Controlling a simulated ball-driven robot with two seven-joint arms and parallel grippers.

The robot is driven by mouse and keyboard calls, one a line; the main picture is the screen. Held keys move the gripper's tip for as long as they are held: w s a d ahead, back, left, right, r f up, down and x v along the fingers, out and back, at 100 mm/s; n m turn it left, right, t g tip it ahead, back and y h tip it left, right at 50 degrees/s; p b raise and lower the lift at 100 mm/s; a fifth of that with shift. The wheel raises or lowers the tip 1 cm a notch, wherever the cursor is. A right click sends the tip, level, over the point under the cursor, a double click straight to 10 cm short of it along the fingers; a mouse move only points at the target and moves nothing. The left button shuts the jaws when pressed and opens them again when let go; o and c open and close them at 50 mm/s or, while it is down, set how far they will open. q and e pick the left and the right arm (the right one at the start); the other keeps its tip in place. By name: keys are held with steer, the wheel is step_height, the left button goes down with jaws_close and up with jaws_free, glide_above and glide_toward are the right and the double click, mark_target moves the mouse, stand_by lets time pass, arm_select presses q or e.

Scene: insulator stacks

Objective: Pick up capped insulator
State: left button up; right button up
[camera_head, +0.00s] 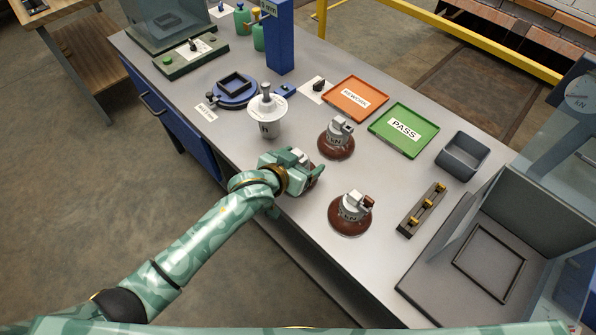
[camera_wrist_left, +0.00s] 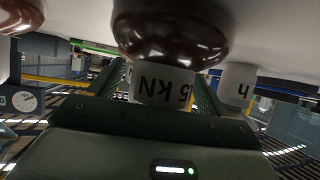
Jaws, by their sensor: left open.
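My left gripper (camera_head: 302,168) is open around a brown insulator with a grey metal cap, largely hidden by the hand in the head view. In the left wrist view, the picture is inverted: the glossy brown disc (camera_wrist_left: 170,32) is at the top and its pale cap (camera_wrist_left: 160,86), marked with "kN", lies between the spread fingers. I cannot tell whether a finger touches it. Two similar brown capped insulators stand upright on the bench, one behind (camera_head: 335,148) and one nearer the front right (camera_head: 347,218). My right gripper is not in view.
A white insulator (camera_head: 266,112) stands left of a brown one on the grey bench (camera_head: 300,215). Behind are an orange REWORK tray (camera_head: 365,110), a green PASS tray (camera_head: 420,141) and a blue post (camera_head: 279,40). A grey bin (camera_head: 463,160) and brass-fitted rack (camera_head: 410,227) stand right.

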arm_select(q)
steer(key=shift+w+d+f, duration=0.15)
steer(key=c, duration=1.5)
steer(key=shift+r, duration=0.25)
jaws_close()
